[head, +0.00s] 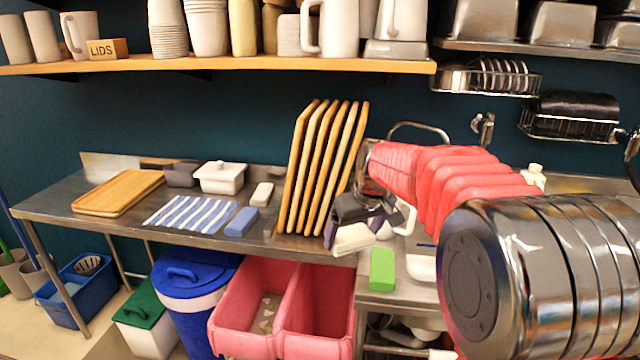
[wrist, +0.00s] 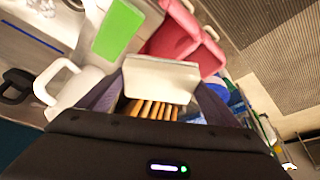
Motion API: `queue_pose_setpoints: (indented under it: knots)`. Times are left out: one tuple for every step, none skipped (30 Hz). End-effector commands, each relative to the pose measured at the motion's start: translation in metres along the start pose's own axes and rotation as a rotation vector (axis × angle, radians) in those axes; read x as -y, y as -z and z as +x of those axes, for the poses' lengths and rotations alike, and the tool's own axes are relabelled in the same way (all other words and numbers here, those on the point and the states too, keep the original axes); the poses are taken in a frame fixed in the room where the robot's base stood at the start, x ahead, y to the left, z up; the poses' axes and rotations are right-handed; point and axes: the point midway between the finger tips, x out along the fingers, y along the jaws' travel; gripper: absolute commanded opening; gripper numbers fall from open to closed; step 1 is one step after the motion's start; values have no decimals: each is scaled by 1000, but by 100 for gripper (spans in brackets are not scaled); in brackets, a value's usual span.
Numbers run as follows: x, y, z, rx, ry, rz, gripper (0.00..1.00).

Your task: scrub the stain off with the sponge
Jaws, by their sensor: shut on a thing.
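My gripper (head: 350,222) is shut on a pale cream block that looks like a sponge (head: 352,239). In the wrist view the cream sponge (wrist: 162,76) lies between the two dark fingers of my gripper (wrist: 160,98). I see no clear stain. A thin dark blue line (wrist: 32,37) lies on the pale surface at the left of the wrist view; I cannot tell what it is.
A green block (head: 382,268) lies on the right counter, beside a white mug (wrist: 77,86). Upright wooden boards (head: 322,165) stand close behind my gripper. Pink bins (head: 262,312) are below. A blue block (head: 241,221) and striped cloth (head: 190,213) lie on the left counter.

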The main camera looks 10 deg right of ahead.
Motion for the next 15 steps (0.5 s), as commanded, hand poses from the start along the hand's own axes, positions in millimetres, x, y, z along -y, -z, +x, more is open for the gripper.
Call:
queue_pose_setpoints:
  knots:
    - [0,0,0,3,-6,15,64]
    - [1,0,0,5,-11,29,64]
    - [1,-1,1,9,-19,50,64]
    - [1,-1,1,12,-27,67,64]
    - [1,-1,1,14,-34,88,64]
    - [1,-1,1,18,-46,115,64]
    - [2,-2,2,20,-55,139,64]
    - [2,-2,2,22,-66,163,64]
    - [2,-2,2,24,-80,197,64]
    - [1,-2,2,25,-91,222,64]
    - [1,-2,2,25,-101,248,64]
    - [1,-2,2,25,-116,280,64]
    - [1,-2,2,24,-127,305,64]
    - [1,-2,2,23,-138,330,64]
    - [1,-2,1,20,-153,362,64]
